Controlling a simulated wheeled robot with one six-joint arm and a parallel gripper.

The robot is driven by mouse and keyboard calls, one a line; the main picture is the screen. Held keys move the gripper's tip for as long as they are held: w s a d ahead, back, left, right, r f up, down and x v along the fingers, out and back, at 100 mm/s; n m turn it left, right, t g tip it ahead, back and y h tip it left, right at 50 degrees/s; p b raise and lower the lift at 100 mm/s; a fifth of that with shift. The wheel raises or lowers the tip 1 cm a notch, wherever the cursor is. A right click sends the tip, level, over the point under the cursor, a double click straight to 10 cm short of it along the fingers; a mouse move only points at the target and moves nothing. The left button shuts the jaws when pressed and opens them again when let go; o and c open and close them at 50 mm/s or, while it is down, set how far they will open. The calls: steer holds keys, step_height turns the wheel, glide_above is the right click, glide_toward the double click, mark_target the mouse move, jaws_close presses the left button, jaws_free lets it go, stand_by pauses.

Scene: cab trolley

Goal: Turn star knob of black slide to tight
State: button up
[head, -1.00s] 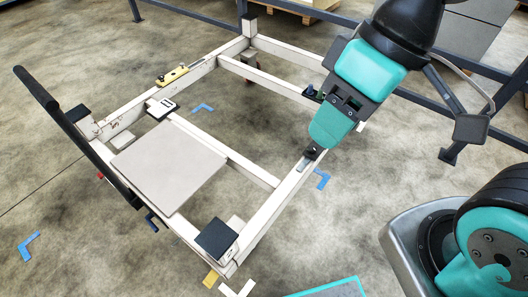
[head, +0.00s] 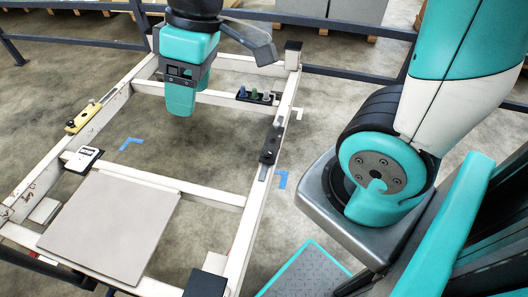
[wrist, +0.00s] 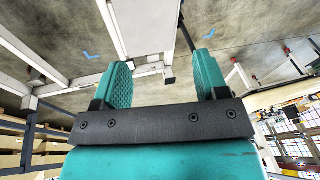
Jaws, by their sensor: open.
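The black slide (head: 269,150) sits on a metal strip on the right rail of the white trolley frame (head: 240,235) in the head view. A small dark knob-like shape shows at its far end, but its star form and setting are too small to tell. My gripper (wrist: 163,68) is open and empty in the wrist view, its two teal ribbed fingers apart. In the head view my gripper (head: 180,105) hangs over the far part of the frame, left of the black slide and apart from it. I cannot make out the slide in the wrist view.
A yellow slide (head: 90,117) sits on the left rail. A black holder with small coloured knobs (head: 256,97) is on the far crossbar. A grey panel (head: 110,225) and a white device (head: 83,158) lie nearer. Dark railings (head: 340,73) run behind.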

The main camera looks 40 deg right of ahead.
steer(key=w+d+f+h+b, duration=0.1)
steer(key=w+d+f+b, duration=0.2)
steer(key=w+d+f, duration=0.35)
steer(key=w+d+f+b, duration=0.4)
steer(key=f, duration=0.5)
steer(key=n+h+b, duration=0.2)
steer(key=n+b, duration=0.1)
steer(key=b, duration=0.6)
glide_toward(268, 151)
steer(key=shift+g, duration=0.3)
steer(key=f+b, duration=0.1)
steer(key=f, duration=0.1)
steer(key=f+b, duration=0.1)
steer(key=f, duration=0.2)
steer(key=f+b, duration=0.1)
steer(key=f, duration=0.1)
steer(key=shift+w+a+f+b, duration=0.2)
steer(key=shift+w+f+b, duration=0.1)
steer(key=shift+f, duration=0.75)
steer(key=shift+c, duration=0.5)
steer(key=c, duration=0.8)
